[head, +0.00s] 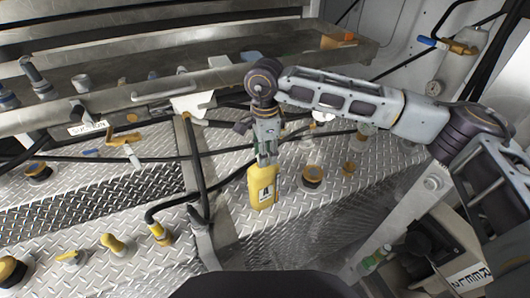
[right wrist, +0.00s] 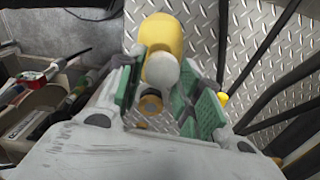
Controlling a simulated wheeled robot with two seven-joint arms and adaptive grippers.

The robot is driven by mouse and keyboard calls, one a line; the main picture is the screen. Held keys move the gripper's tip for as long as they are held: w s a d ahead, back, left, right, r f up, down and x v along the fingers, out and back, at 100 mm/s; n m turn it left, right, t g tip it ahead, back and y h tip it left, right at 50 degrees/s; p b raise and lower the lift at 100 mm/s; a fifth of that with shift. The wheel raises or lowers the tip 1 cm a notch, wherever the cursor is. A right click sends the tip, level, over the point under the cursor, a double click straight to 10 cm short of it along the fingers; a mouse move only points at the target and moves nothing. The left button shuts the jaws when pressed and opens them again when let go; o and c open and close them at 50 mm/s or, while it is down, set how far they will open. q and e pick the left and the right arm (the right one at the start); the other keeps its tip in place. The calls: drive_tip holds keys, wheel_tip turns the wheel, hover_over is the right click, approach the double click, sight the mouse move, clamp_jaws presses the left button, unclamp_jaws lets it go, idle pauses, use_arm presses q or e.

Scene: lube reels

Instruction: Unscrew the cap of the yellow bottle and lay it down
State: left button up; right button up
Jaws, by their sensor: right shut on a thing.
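The yellow bottle (head: 263,190), with a black and white label, stands on the diamond-plate deck (head: 300,221) in the head view. My right gripper (head: 265,159) reaches down to the bottle's top from above. In the right wrist view, the yellow bottle (right wrist: 163,36) shows beyond the round grey-white cap (right wrist: 161,69). The green finger pads of the right gripper (right wrist: 160,92) are on either side of the cap, shut on it. The fingers hide the cap in the head view. I cannot tell whether the cap is loose from the bottle. My left gripper is not in view.
Several yellow fittings (head: 113,244) are at the lower left. A metal shelf (head: 110,65) runs behind. Bare deck lies in front of the bottle.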

drive_tip(key=shift+r+p, duration=0.4)
drive_tip(key=shift+r, duration=0.95)
drive_tip(key=shift+r+p, duration=0.75)
drive_tip(key=shift+r, duration=1.7)
drive_tip(key=shift+f, duration=0.1)
